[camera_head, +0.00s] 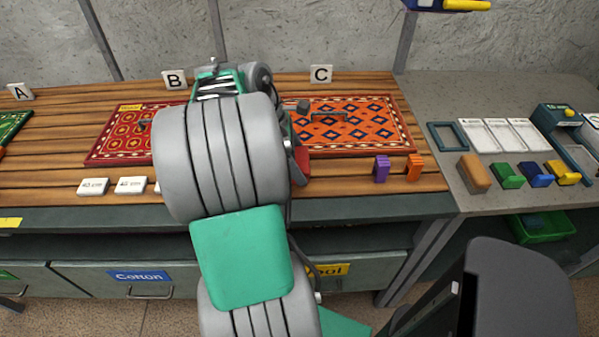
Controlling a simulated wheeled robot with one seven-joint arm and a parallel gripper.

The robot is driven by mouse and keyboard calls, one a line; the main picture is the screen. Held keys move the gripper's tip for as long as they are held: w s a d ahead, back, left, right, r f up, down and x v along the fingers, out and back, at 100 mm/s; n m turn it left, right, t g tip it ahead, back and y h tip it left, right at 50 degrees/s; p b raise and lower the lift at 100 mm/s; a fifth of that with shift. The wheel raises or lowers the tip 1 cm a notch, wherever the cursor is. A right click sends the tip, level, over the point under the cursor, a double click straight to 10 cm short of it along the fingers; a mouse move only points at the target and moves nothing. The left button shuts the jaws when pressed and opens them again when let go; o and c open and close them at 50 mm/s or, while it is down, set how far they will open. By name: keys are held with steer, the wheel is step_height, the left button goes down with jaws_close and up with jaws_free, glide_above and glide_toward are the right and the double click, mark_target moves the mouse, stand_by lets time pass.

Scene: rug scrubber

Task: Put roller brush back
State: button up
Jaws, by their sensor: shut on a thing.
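My arm (221,155) rises through the middle of the view and covers the middle of the wooden bench. My gripper is hidden behind it, and so is whatever its jaws hold. A teal machine with black-and-white stripes and a grey round part (218,84) shows above the arm, near the B sign; I cannot tell how its hidden part joins on. I cannot make out the roller brush for certain. A red patterned rug (100,150) lies left of the arm and an orange patterned rug (375,128) lies right of it.
A purple block (381,168) and an orange block (413,167) stand at the bench's front right. White labels (92,186) lie front left. A grey side counter (440,98) holds white tiles (500,135), several coloured brushes (507,175) and a teal device (560,120). Drawers are below.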

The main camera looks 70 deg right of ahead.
steer(key=shift+s+d+f+b, duration=0.1)
steer(key=shift+f+b, duration=0.1)
steer(key=shift+f, duration=0.7)
steer(key=shift+s+d+f+b, duration=0.1)
steer(key=shift+f+b, duration=0.05)
steer(key=shift+f, duration=0.75)
steer(key=shift+f, duration=0.2)
steer(key=shift+a+f, duration=0.15)
steer(key=shift+f, duration=0.4)
steer(key=c, duration=0.3)
steer(key=o, duration=1.6)
steer(key=shift+r, duration=0.15)
